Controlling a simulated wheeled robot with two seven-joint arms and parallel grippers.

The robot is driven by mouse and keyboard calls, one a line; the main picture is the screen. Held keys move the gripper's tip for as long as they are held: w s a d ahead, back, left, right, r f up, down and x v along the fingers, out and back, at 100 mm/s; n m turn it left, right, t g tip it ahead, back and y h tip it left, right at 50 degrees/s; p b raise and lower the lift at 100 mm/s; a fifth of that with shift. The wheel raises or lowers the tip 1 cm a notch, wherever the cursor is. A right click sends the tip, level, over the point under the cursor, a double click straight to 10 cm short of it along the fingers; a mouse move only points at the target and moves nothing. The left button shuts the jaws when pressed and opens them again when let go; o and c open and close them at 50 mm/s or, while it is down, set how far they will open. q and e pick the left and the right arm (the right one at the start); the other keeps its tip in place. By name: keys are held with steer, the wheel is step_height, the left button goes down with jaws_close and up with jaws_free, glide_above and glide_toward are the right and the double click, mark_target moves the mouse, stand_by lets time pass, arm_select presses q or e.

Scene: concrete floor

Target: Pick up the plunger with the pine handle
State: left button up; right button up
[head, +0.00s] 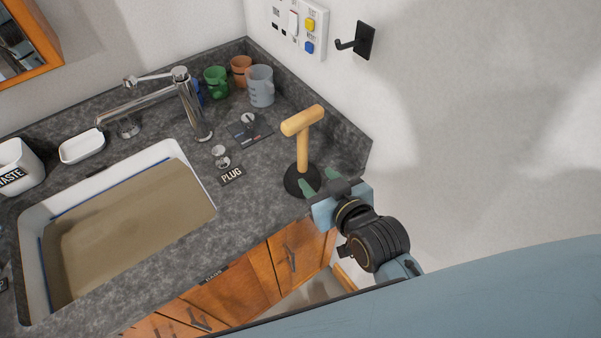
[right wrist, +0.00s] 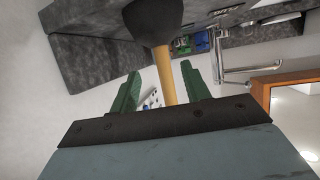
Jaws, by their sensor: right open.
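The plunger (head: 302,150) stands upright on the counter near its right end, with a pale pine T-shaped handle and a black cup (head: 296,181). My right gripper (head: 319,180) is open, low beside the plunger on its near right side, with green fingers toward it. In the right wrist view the black cup (right wrist: 153,18) is at the top. The pine handle (right wrist: 164,72) runs down between the two open fingers of the gripper (right wrist: 159,75) as pictured. I cannot tell whether it is within their reach. No contact is clear. My left gripper is out of view.
A sink (head: 205,185) with murky brown water fills the left of the counter. A plug (head: 220,156), a faucet (head: 190,105) and cups (head: 260,86) stand behind. A wall hook (head: 357,42) and switch panel (head: 300,25) are above. Wooden cabinets (head: 245,283) are below the counter.

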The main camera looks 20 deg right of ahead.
mark_target(306, 167)
steer(key=x, duration=0.4)
steer(key=shift+w+f, duration=0.1)
steer(key=shift+w, duration=0.15)
steer(key=x, duration=0.5)
steer(key=shift+w+a, duration=0.15)
steer(key=shift+w, duration=0.05)
steer(key=shift+r, duration=0.25)
jaws_close()
